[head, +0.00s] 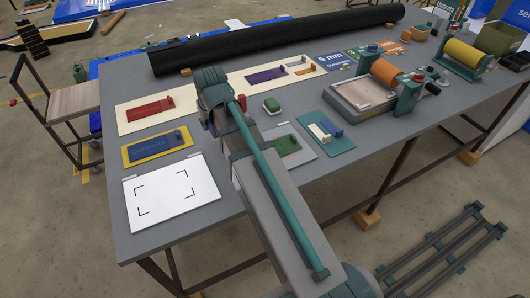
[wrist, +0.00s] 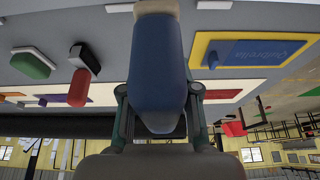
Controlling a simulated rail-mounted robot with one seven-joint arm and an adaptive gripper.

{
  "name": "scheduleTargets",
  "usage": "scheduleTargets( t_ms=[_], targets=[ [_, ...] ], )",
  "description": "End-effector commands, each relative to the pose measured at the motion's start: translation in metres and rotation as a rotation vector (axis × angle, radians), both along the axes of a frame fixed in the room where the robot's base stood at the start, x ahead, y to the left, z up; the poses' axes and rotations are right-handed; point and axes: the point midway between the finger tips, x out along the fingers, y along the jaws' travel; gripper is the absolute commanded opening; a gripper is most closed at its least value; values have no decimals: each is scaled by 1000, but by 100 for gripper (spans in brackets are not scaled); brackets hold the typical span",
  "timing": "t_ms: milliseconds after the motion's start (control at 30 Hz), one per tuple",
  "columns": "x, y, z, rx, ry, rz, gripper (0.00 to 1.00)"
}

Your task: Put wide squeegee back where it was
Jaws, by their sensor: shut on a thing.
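My gripper (wrist: 158,108) is shut on a blue tool with a pale end (wrist: 157,7), which I take for the wide squeegee (wrist: 157,60). Its fingers lie on both sides of the blue body. In the head view my wrist and arm cover the gripper and the held tool. The held tool is above the grey table (head: 225,207); its exact height is hard to tell. Outlined boards lie nearby: a yellow-edged blue one (head: 130,154), also in the wrist view (wrist: 290,50), and a white sheet with corner marks (head: 170,210).
A red-handled tool (wrist: 79,87) and a green block (wrist: 33,65) stand near the gripper. A long cream board (head: 128,122) holds red, purple and orange items. A black roll (head: 280,42) lies behind. Machines with an orange roller (head: 385,75) and yellow roller (head: 462,53) stand right.

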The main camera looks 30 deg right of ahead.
Motion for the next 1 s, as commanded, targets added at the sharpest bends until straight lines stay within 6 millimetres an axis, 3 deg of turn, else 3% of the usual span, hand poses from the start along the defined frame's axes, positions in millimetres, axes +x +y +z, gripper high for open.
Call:
scheduleTargets(
  t_ms=[167,667,1000],
  targets=[
    [0,0,6,0,0,-1,0],
    [0,0,48,0,0,-1,0],
    [0,0,50,0,0,-1,0]
  ],
)
